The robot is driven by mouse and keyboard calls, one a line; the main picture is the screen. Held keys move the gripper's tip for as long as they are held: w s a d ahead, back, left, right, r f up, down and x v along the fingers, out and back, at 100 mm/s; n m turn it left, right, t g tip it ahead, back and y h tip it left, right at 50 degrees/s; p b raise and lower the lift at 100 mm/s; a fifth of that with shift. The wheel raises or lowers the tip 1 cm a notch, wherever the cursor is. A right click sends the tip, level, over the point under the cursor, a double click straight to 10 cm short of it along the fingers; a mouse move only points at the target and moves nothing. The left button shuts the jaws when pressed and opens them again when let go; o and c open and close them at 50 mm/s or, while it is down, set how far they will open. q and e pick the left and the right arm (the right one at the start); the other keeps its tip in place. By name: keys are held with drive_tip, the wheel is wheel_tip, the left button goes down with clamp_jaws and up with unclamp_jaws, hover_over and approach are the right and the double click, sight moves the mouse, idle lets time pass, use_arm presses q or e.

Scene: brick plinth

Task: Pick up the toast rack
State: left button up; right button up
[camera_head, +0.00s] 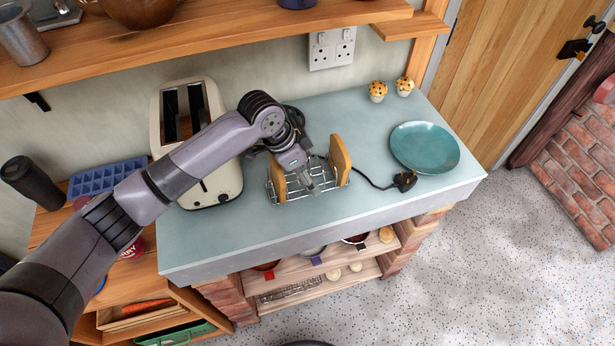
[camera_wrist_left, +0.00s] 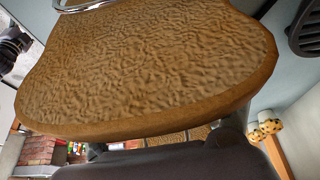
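The toast rack (camera_head: 297,191) is a silver wire rack on the pale blue-grey counter. One slice of toast (camera_head: 278,181) stands at its left end and another slice (camera_head: 340,160) at its right end. My left gripper (camera_head: 314,186) points down at the middle of the rack, between the slices. Its fingertips are small and mixed with the wires, so I cannot tell whether they are open or touch the rack. In the left wrist view a brown slice of toast (camera_wrist_left: 150,65) fills most of the picture, with a bit of shiny wire at the top. My right gripper is out of view.
A cream toaster (camera_head: 215,188) stands left of the rack, partly behind my left arm. A black plug (camera_head: 404,181) on a cord and a teal plate (camera_head: 425,147) lie to the right. Two muffins (camera_head: 377,91) stand at the back. A wooden shelf (camera_head: 200,42) overhangs the counter's back.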

use_arm(q)
drive_tip(key=c, duration=1.1)
drive_tip(key=shift+o, duration=0.2)
drive_tip(key=shift+r, duration=0.1)
